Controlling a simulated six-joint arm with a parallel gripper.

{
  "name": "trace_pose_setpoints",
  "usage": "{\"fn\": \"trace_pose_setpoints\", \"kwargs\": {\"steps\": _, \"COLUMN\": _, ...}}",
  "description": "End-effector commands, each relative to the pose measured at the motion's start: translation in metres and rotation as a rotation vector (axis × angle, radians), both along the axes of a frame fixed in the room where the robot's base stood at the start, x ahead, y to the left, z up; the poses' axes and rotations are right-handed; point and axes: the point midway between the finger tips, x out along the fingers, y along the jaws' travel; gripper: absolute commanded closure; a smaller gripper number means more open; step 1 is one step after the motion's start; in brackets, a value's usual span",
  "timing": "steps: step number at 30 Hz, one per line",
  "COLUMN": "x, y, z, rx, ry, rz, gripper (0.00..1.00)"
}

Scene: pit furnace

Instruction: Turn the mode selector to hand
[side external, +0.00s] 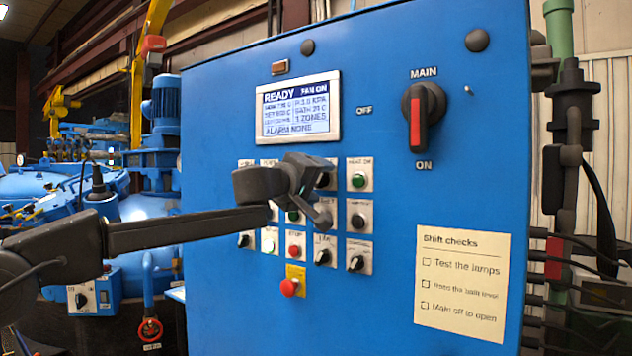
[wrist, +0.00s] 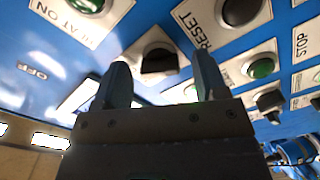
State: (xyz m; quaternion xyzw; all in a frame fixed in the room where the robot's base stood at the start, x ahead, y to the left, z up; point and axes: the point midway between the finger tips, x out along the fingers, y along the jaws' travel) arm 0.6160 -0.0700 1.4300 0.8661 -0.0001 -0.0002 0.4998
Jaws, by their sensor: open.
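A black rotary knob (wrist: 160,63) on a pale plate sits between the fingertips of my gripper (wrist: 160,70) in the wrist view. It is beside the HEAT ON button, where the mode selector may be; its label is not readable, so I cannot tell which setting it points to. The fingers are open, one on either side of the knob, and no grip on it shows. In the side view my gripper (side external: 308,190) is at the upper middle of the button grid and covers part of that knob (side external: 324,180).
The blue panel (side external: 390,60) carries a lit screen (side external: 299,107) reading READY, a red-handled MAIN switch (side external: 418,118), and a paper note (side external: 462,285). A green HEAT ON button (side external: 358,181), a RESET control (side external: 358,221) and a red mushroom button (side external: 289,287) are close to my gripper.

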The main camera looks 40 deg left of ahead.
Motion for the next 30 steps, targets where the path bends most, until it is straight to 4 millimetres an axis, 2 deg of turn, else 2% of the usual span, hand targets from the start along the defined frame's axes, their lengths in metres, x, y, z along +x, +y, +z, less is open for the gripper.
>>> {"fn": "trace_pose_setpoints", "kwargs": {"steps": 4, "x": -0.0001, "y": -0.0001, "z": -0.0001, "rx": 0.0, "ry": 0.0, "rz": 0.0, "gripper": 0.34}}
{"fn": "trace_pose_setpoints", "kwargs": {"steps": 19, "x": -0.0003, "y": -0.0001, "z": 0.0, "rx": -0.001, "ry": 0.0, "rz": 0.0, "gripper": 0.82}}
{"fn": "trace_pose_setpoints", "kwargs": {"steps": 30, "x": -0.0002, "y": 0.0001, "z": 0.0, "rx": -0.059, "ry": 0.0, "rz": 0.0, "gripper": 0.83}}
